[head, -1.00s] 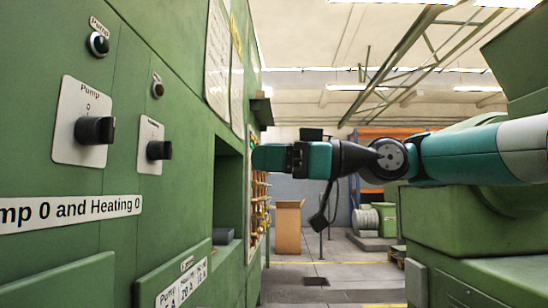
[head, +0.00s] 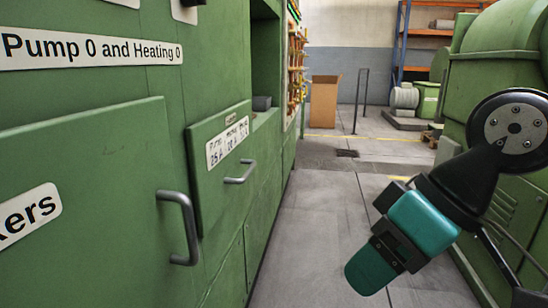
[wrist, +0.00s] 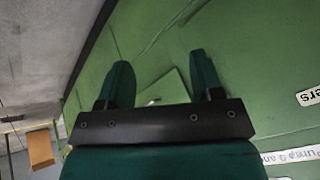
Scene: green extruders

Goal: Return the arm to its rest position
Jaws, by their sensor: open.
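My gripper (head: 370,272) is at the lower right of the head view, pointing down and to the left over the floor. It is clear of the green cabinet. In the wrist view my gripper (wrist: 160,80) shows two separate teal fingers with an empty gap between them. The green cabinet (head: 100,130) fills the left of the head view, and its green panel (wrist: 250,60) fills much of the wrist view.
A drawer (head: 222,155) and a door with a grey handle (head: 182,225) are on the cabinet. A green machine (head: 500,70) stands at the right. The grey floor aisle (head: 310,235) is open. A brown box (head: 324,102) stands further back.

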